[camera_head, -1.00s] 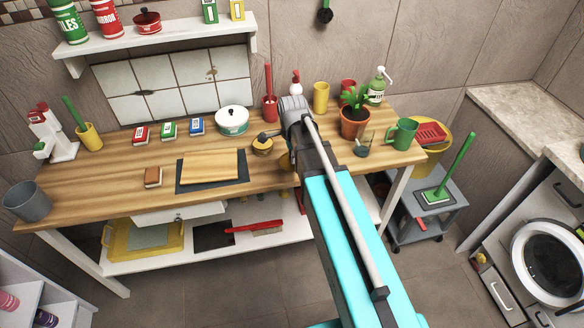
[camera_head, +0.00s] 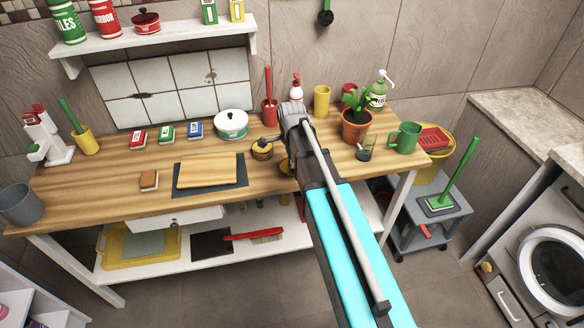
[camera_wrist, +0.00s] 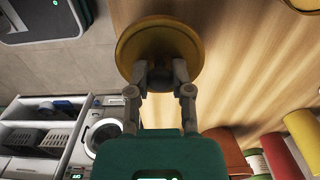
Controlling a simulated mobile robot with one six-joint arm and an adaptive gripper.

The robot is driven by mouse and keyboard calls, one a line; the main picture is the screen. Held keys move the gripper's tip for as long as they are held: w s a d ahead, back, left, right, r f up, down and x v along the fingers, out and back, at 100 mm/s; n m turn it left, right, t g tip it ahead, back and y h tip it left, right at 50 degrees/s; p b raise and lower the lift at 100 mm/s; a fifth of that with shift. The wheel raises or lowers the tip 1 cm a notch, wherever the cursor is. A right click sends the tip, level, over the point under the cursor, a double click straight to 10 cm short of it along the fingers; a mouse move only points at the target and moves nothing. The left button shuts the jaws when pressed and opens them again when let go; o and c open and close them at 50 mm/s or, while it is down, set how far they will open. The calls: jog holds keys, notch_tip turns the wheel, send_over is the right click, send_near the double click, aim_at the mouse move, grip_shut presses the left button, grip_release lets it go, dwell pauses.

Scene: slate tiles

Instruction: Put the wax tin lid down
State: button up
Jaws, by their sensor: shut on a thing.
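The wax tin lid (camera_wrist: 158,45) is a round yellow disc in the wrist view. In the head view a sliver of the yellow lid (camera_head: 286,168) shows left of my arm, near the worktop's front edge; the arm hides my fingers. A small yellow-brown tin (camera_head: 262,151) with a dark top stands on the worktop just left of there. I cannot tell if the lid touches the wood.
The wooden worktop (camera_head: 110,190) holds a dark mat with a board (camera_head: 208,170) to the left. A potted plant (camera_head: 355,130), a green mug (camera_head: 404,138) and a white pot (camera_head: 231,124) stand nearby. A grey trolley (camera_head: 425,235) stands at the right end.

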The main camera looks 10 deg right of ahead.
jog(key=shift+w+f+b, duration=0.45)
jog(key=shift+f+b, duration=0.15)
jog(key=shift+f, duration=0.1)
jog(key=shift+s+f+b, duration=0.1)
jog(key=shift+f+b, duration=1.15)
jog(key=shift+f, duration=0.2)
jog(key=o, duration=0.8)
jog(key=shift+r, duration=0.1)
jog(key=shift+r, duration=0.2)
notch_tip(320, 180, up, 12)
jog(key=p, duration=1.2)
